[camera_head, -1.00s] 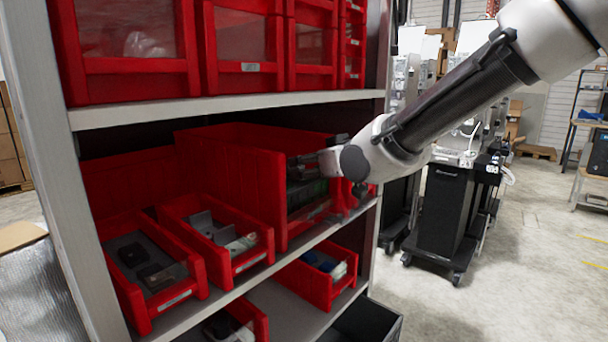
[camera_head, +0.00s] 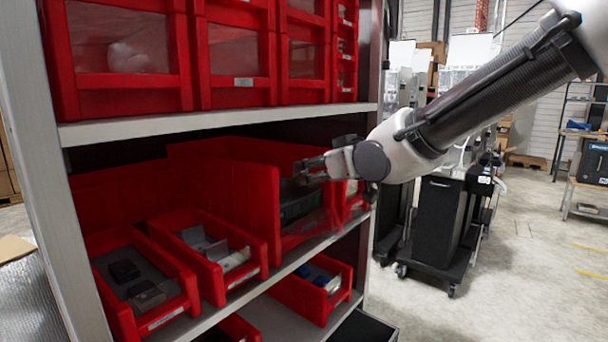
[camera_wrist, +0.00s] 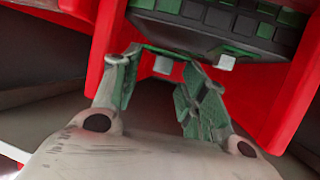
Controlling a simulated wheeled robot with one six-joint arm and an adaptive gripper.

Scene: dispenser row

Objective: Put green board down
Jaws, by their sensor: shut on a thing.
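My gripper (camera_head: 308,173) reaches from the right into the mouth of a tall red bin (camera_head: 258,205) on the middle shelf. In the wrist view its two fingers (camera_wrist: 192,64) are shut on the green board (camera_wrist: 235,48), a dark panel with green patches and small squares. The board extends away from the fingertips at the top of the picture, with its far part cut off. In the head view a dark mass (camera_head: 298,203) lies low inside the bin, below the gripper. I cannot tell there whether the board touches it or the bin floor.
Smaller open red bins (camera_head: 205,255) with parts stand left of the tall bin. A shelf board (camera_head: 220,118) with more red bins runs close above my gripper. The shelf's right upright (camera_head: 371,50) is near my arm. A black cart (camera_head: 440,225) stands to the right.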

